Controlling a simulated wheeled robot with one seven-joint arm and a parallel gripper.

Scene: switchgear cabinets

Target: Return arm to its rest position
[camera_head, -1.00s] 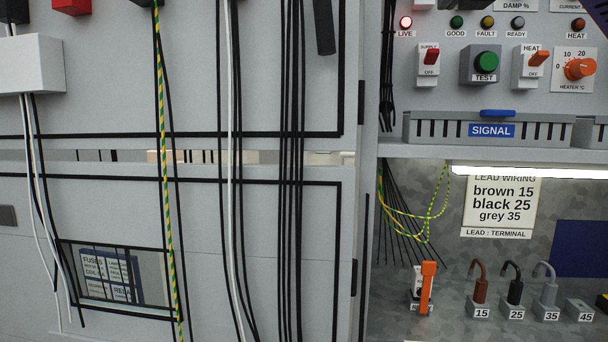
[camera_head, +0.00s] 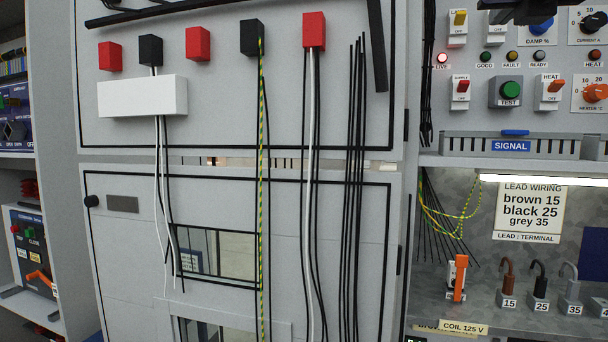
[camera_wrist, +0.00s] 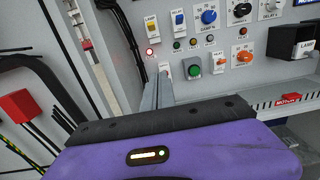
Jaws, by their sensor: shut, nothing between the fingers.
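My gripper (camera_wrist: 160,78) shows in the wrist view as a purple body with two thin grey fingers pressed together and nothing between them. Its fingers point towards the switch panel, left of the green TEST button (camera_wrist: 194,70) and in front of the SUPPLY switch. In the head view only a dark part, probably of my arm, shows at the top right edge, above the blue DAMP knob (camera_head: 541,25). The fingers cannot be made out there. The contact between the fingers and the panel cannot be judged.
A grey cabinet with red and black blocks (camera_head: 198,44) and hanging cables fills the head view's middle. At right are a lit LIVE lamp (camera_head: 442,59), an orange-handled lever (camera_head: 459,280) and numbered leads (camera_head: 509,285). Another cabinet (camera_head: 32,235) stands at far left.

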